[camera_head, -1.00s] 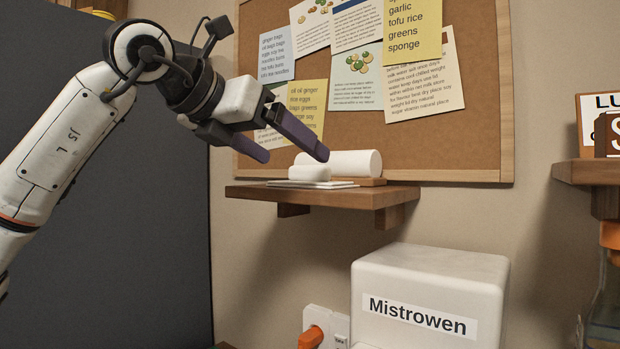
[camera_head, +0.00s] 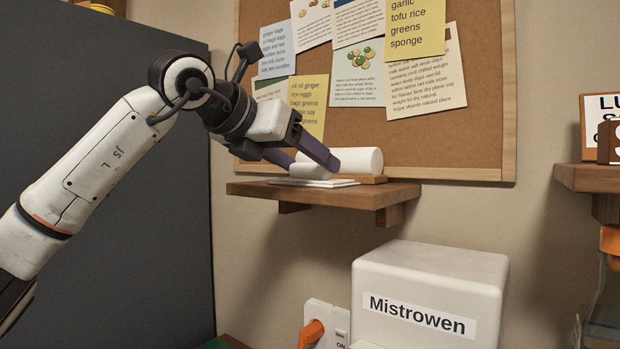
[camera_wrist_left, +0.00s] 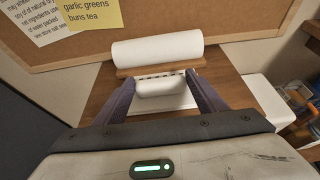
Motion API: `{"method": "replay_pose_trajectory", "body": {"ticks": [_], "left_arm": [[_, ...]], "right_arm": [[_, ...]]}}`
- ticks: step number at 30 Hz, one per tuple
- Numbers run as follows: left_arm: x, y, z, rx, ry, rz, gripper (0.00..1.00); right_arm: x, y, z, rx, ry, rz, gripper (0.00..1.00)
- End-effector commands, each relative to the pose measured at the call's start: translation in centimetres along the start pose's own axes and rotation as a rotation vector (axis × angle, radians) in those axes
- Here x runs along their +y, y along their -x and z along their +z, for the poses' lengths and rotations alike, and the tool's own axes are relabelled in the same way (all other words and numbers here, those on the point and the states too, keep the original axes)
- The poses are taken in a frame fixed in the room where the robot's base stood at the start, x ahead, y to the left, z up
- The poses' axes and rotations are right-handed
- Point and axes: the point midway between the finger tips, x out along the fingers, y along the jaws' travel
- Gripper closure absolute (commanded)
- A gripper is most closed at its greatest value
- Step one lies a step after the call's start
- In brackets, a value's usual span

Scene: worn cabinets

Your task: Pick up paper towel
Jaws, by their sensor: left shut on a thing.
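A large white paper towel roll (camera_head: 360,161) lies on its side on a wooden base at the back of the wooden wall shelf (camera_head: 395,193). It also shows whole in the left wrist view (camera_wrist_left: 158,48). In front of it, a smaller white rounded block (camera_head: 311,172) sits over a flat white slotted dish; it also shows in the left wrist view (camera_wrist_left: 160,88). My left gripper (camera_head: 312,167) has its purple fingers on both sides of this smaller block, shut on it, in front of the large roll. The near finger partly hides the block and roll. My right gripper is not seen.
A corkboard (camera_head: 480,140) with pinned notes is on the wall right behind the shelf. A dark grey panel (camera_head: 120,60) stands at the left. A white box labelled Mistrowen (camera_head: 430,265) stands below the shelf. Another shelf (camera_head: 590,178) is at the right.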

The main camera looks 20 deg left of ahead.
Motion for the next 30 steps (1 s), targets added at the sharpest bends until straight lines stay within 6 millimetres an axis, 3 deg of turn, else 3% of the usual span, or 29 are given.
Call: {"method": "replay_pose_trajectory", "body": {"ticks": [11,21,30], "left_arm": [[0.0,0.5,1.2,-0.003,0.0,0.001,0.62],[-0.1,3.1,7.3,-0.003,0.001,-0.001,0.62],[0.0,4.0,9.7,-0.001,-0.001,0.0,0.62]], "right_arm": [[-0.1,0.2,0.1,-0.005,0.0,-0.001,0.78],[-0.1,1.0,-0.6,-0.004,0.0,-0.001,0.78],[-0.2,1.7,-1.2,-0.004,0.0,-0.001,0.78]]}}
